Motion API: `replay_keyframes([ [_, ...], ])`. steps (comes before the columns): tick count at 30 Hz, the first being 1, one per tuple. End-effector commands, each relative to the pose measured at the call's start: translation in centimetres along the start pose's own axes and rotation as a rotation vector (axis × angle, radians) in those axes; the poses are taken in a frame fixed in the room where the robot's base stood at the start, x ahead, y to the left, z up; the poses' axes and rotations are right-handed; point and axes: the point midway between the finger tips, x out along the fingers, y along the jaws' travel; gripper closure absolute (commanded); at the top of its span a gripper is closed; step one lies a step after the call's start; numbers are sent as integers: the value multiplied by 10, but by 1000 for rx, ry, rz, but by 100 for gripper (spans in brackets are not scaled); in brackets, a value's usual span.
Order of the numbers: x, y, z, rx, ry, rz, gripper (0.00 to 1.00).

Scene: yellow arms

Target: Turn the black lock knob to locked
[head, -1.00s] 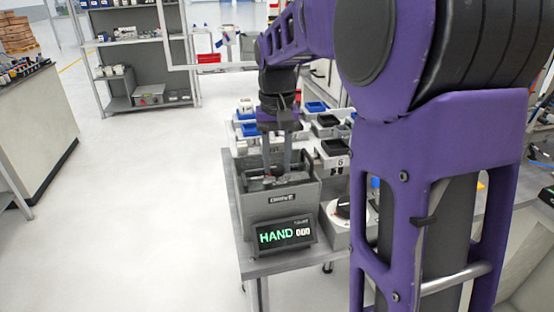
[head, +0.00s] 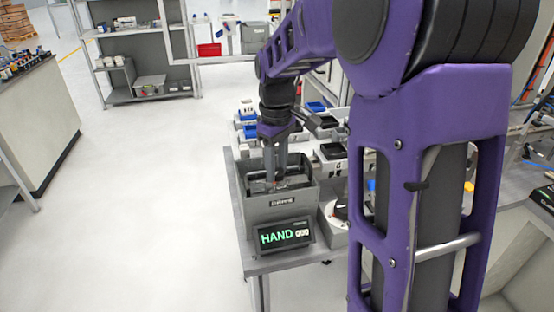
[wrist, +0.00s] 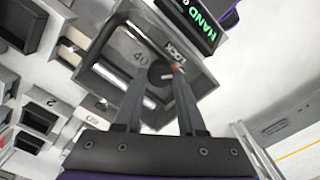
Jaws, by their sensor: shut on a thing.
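The black lock knob (wrist: 158,76) is a small round knob inside a grey open box (head: 283,210). In the wrist view it sits between the tips of my gripper (wrist: 161,82), which is shut on it. A red mark at the knob's edge lies near the LOCK label (wrist: 175,49). The number 40 (wrist: 140,57) is on the surface to the knob's left. In the head view my gripper (head: 276,180) reaches down into the box, and the box wall and fingers hide the knob.
A display (head: 287,234) reading HAND leans at the box's front. A white device with a black top (head: 338,213) stands right of it. Several small bins (head: 331,151) lie behind and to the right. Open floor (head: 140,200) lies left of the table.

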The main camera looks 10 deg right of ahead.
Motion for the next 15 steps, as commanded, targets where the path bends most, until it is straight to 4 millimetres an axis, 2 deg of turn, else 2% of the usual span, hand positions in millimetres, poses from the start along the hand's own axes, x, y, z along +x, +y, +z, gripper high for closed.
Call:
replay_keyframes([
  [15, -2, -1, 0, -469, 1, 0, 100],
])
